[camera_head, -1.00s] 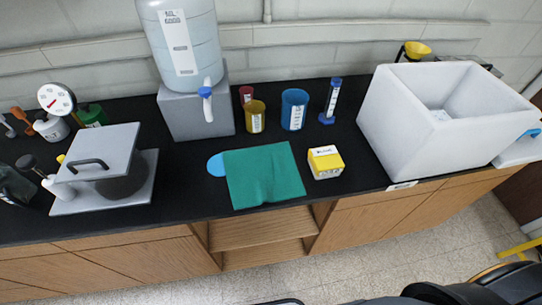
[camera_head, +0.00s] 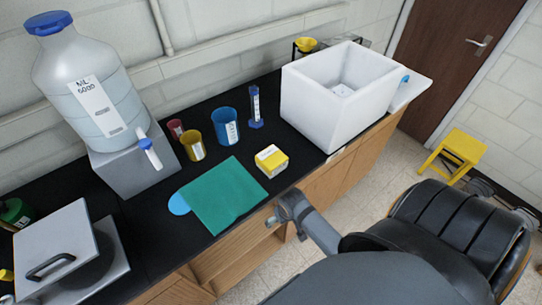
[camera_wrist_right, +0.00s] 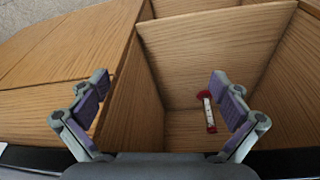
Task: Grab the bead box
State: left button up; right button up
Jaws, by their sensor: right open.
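A small yellow and white box (camera_head: 271,160) with a printed label sits on the black counter near its front edge, beside a green cloth. I cannot read the label, so I cannot tell if it is the bead box. My right gripper (camera_head: 283,211) is at the counter's front edge, below and apart from the box. In the right wrist view it (camera_wrist_right: 159,85) is open and empty, facing an open wooden compartment. A small red object with a white label (camera_wrist_right: 209,112) lies inside that compartment. My left gripper is not in view.
The green cloth (camera_head: 222,195) lies over a blue disc. Red, yellow (camera_head: 193,147) and blue (camera_head: 225,128) cups stand behind. A large white basin (camera_head: 315,110) is to the right, a water jug (camera_head: 95,95) to the left. A yellow stool (camera_head: 458,150) stands on the floor.

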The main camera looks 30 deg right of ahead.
aim_at(271, 157)
jog(key=w+d+r+p+v, duration=0.1)
jog(key=w+p+v, duration=0.1)
jog(key=v, duration=1)
jog(key=w+r+m, duration=0.1)
jog(key=w+m, duration=0.1)
jog(key=w, duration=0.1)
jog(key=w+d+r+m, duration=0.1)
jog(key=w+m, duration=0.2)
jog(key=w+d+m+g, duration=0.1)
jog(key=w+m, duration=0.2)
jog(key=w, duration=0.1)
jog(key=shift+w+r, duration=0.1)
jog(key=shift+r, duration=0.3)
jog(key=w+d+r+m, duration=0.1)
jog(key=w+r+m, duration=0.1)
jog(key=w+d+r+m+g, duration=0.1)
jog(key=w+r+m, duration=0.1)
jog(key=w+d+r+m, duration=0.1)
jog(key=w+r+m, duration=0.1)
jog(key=m, duration=0.1)
jog(key=shift+w+d+r+y, duration=0.15)
jog(key=shift+r+y, duration=0.05)
jog(key=shift+y, duration=0.2)
notch_tip(271, 157, down, 5)
jog(key=b, duration=0.5)
jog(key=shift+f+b, duration=0.3)
